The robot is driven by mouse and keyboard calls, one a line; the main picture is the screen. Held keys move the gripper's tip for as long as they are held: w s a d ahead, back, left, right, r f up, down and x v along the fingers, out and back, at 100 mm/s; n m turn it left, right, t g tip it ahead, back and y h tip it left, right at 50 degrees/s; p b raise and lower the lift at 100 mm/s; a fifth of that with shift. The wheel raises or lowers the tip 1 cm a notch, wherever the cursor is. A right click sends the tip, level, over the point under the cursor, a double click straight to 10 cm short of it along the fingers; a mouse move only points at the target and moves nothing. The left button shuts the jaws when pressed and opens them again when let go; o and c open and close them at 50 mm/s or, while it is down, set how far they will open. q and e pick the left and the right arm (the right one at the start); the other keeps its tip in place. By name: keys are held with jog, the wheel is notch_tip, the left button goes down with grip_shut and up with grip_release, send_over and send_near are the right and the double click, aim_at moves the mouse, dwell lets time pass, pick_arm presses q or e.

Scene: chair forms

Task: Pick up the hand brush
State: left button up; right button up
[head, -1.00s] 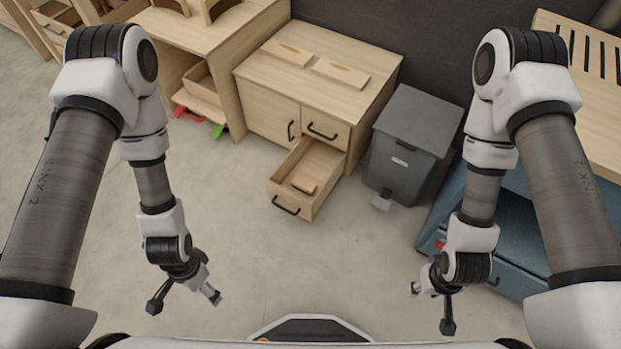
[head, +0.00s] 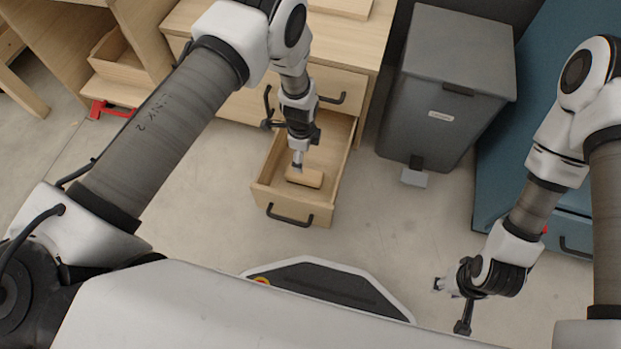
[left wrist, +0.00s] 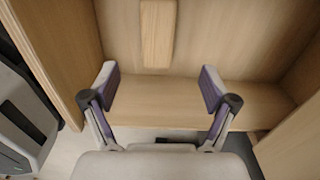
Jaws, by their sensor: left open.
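A light wooden block, seemingly the back of the hand brush (head: 305,178), lies in the open drawer (head: 268,188); no bristles show. The brush also shows in the left wrist view (left wrist: 157,33), at the top, beyond my open fingers. My left gripper (head: 298,163) is over the open drawer, just above the brush in the head view. In the left wrist view the left gripper (left wrist: 160,82) has its fingers spread with nothing between them. My right gripper (head: 440,286) hangs over the floor at the lower right, away from the drawer; its finger opening is too small to judge.
The drawer sticks out of a wooden cabinet (head: 345,82), its walls close around my left gripper. A grey pedal bin (head: 440,95) stands to the right, with a blue cabinet (head: 550,110) beyond it. The floor (head: 390,235) in front is clear.

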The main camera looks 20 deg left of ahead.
aim_at(304, 174)
pick_arm(q)
jog(key=f, duration=0.1)
jog(key=f+b, duration=0.1)
jog(key=f, duration=0.2)
jog(key=shift+s+d+b, duration=0.25)
jog(key=shift+d+b, duration=0.05)
jog(key=shift+b, duration=0.05)
notch_tip(304, 174, down, 2)
jog(key=shift+b, duration=0.6)
notch_tip(304, 174, down, 6)
jog(key=b, duration=0.4)
jog(key=shift+a+r+b, duration=0.1)
jog(key=shift+r+b, duration=0.1)
jog(key=shift+b, duration=0.15)
jog(key=shift+r, duration=0.25)
jog(key=c, duration=1.3)
pick_arm(e)
notch_tip(304, 174, down, 10)
jog(key=shift+d+r, duration=0.15)
jog(key=shift+r, duration=0.05)
